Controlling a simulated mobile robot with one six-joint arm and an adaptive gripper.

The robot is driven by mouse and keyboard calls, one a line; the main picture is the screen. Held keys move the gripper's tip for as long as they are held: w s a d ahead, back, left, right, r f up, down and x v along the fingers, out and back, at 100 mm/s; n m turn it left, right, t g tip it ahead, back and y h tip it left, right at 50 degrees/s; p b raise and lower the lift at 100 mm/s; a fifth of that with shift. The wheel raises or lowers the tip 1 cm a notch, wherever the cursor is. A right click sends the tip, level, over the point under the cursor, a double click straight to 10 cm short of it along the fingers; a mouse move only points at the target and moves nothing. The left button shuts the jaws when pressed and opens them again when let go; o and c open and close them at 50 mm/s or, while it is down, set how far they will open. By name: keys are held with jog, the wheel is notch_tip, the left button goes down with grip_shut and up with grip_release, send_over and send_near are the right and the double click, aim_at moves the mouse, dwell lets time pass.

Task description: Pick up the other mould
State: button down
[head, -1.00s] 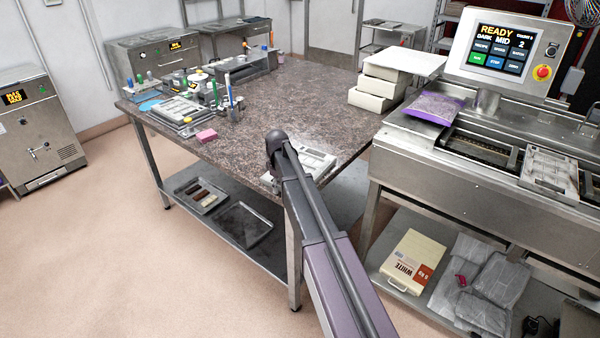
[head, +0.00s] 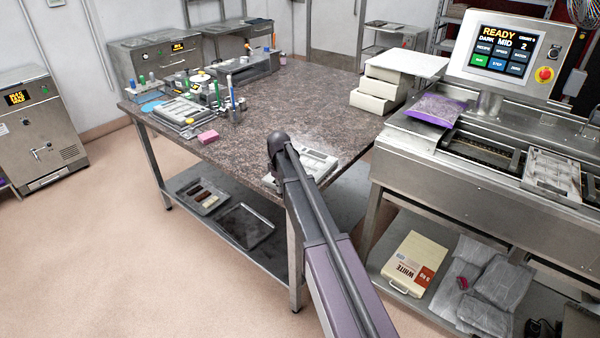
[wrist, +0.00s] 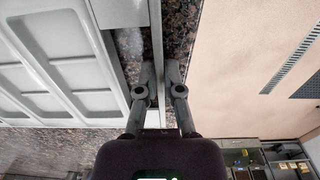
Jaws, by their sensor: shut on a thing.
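A pale grey mould with rectangular cavities (head: 318,163) lies at the near right corner of the stone-topped table, partly hidden behind my arm. In the wrist view the same mould (wrist: 62,75) fills the left side. My gripper (wrist: 161,78) is shut on its rim there, at the table's edge. In the head view my arm hides the gripper. Another pale mould (head: 553,172) sits on the steel machine at the right. I cannot tell whether the held mould is clear of the table top.
The table (head: 285,95) is bare across its middle. Its left end carries a mould-like tray (head: 180,110), a pink block (head: 208,137) and tools. The steel machine (head: 400,150) stands close on the right, with a narrow gap between.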

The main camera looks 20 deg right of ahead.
jog(key=shift+r, duration=0.15)
notch_tip(320, 180, up, 4)
jog(key=p, duration=0.3)
jog(key=shift+f+p, duration=0.25)
jog(key=shift+p, duration=0.15)
jog(key=s+d+r+p, duration=0.1)
jog(key=s, duration=1.5)
jog(key=shift+d, duration=0.25)
jog(key=shift+r, duration=0.2)
